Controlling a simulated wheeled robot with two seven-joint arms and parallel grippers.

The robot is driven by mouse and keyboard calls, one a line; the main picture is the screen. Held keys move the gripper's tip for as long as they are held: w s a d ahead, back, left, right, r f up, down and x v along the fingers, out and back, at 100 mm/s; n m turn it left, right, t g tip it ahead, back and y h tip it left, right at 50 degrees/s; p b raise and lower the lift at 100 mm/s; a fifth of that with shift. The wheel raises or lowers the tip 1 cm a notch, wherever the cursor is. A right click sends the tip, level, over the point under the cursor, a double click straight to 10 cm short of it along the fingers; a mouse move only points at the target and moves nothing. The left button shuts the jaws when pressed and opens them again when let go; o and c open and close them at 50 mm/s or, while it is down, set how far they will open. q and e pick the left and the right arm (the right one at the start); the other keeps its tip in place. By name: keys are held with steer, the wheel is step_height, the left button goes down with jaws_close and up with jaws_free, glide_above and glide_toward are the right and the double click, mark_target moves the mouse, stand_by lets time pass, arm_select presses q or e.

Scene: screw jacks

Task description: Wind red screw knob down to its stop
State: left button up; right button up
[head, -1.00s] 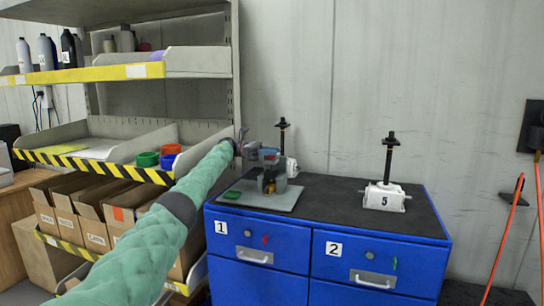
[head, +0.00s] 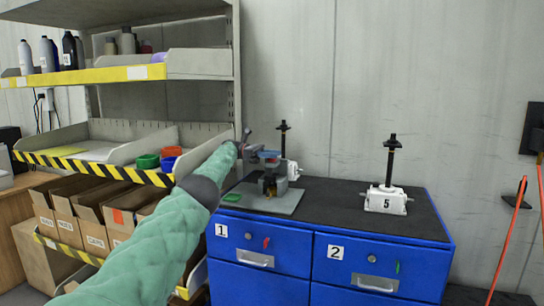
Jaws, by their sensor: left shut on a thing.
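A small jack (head: 270,186) with a brassy, dark body stands on a grey base plate (head: 285,204) on top of the blue cabinet. A green patch (head: 232,198) lies at the plate's left side. My left gripper (head: 267,157) is over the top of the jack and shut on the red screw knob (head: 271,162). The knob is mostly hidden by the fingers, and only a little red shows. How far the screw stands from its stop cannot be told. My right gripper is out of view.
A white jack marked 5 (head: 386,198) with a tall black screw stands right on the cabinet top (head: 337,210). Another white jack (head: 291,169) stands close behind my gripper. A shelf rack (head: 237,90) with bins rises at left. The cabinet top between the jacks is clear.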

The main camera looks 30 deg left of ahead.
arm_select(q)
steer(key=o, duration=0.9)
steer(key=shift+d, duration=0.1)
steer(key=shift+o, duration=0.4)
steer(key=shift+s+r, duration=0.1)
steer(key=shift+s, duration=0.05)
